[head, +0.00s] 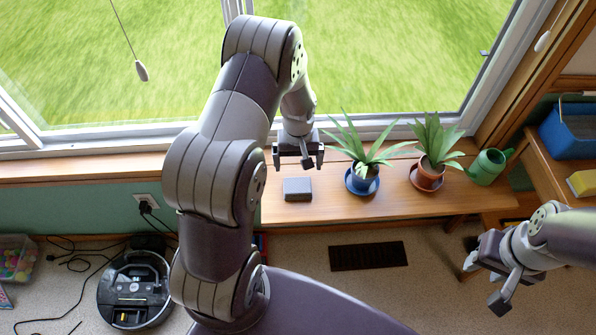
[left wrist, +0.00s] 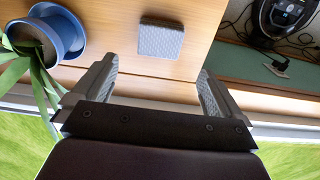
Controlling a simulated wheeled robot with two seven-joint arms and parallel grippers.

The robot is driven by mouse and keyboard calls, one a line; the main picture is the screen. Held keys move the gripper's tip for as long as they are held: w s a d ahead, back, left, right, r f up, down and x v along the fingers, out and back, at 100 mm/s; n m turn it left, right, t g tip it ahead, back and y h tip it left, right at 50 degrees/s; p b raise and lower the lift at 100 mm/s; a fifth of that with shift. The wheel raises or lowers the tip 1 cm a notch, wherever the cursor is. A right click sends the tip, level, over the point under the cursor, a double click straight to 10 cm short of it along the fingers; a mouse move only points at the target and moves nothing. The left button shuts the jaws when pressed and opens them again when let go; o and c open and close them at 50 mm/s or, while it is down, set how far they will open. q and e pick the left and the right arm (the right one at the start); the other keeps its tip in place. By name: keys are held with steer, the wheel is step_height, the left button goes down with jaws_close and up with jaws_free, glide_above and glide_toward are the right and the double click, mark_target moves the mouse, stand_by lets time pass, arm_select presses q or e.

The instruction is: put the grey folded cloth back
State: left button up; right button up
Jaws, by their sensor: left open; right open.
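The grey folded cloth (head: 297,189) lies flat on the wooden bench (head: 430,205) below the window, left of the potted plants. In the left wrist view the cloth (left wrist: 161,39) sits ahead of the open fingers, apart from them. My left gripper (head: 299,164) is open and empty, just behind and above the cloth; it also shows in the left wrist view (left wrist: 160,90). My right gripper (head: 485,284) is open and empty at the lower right, away from the bench top.
A plant in a blue pot (head: 362,181) stands right of the cloth, then a plant in a terracotta pot (head: 428,176) and a green watering can (head: 489,166). A shelf at right holds a blue bin (head: 570,128) and a yellow item (head: 583,183). A robot vacuum (head: 135,290) is on the floor.

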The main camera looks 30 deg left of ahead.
arm_select(q)
steer(key=s+d+r+m, duration=0.3)
steer(key=s+d+r, duration=0.1)
steer(key=s+r, duration=0.2)
steer(key=s+d+r+m+t, duration=0.1)
steer(key=s+d+r+m, duration=0.2)
steer(key=s+r, duration=0.4)
steer(key=shift+s+d+r, duration=0.15)
steer(key=shift+d+r, duration=0.25)
steer(key=shift+r, duration=0.4)
steer(key=shift+d, duration=0.1)
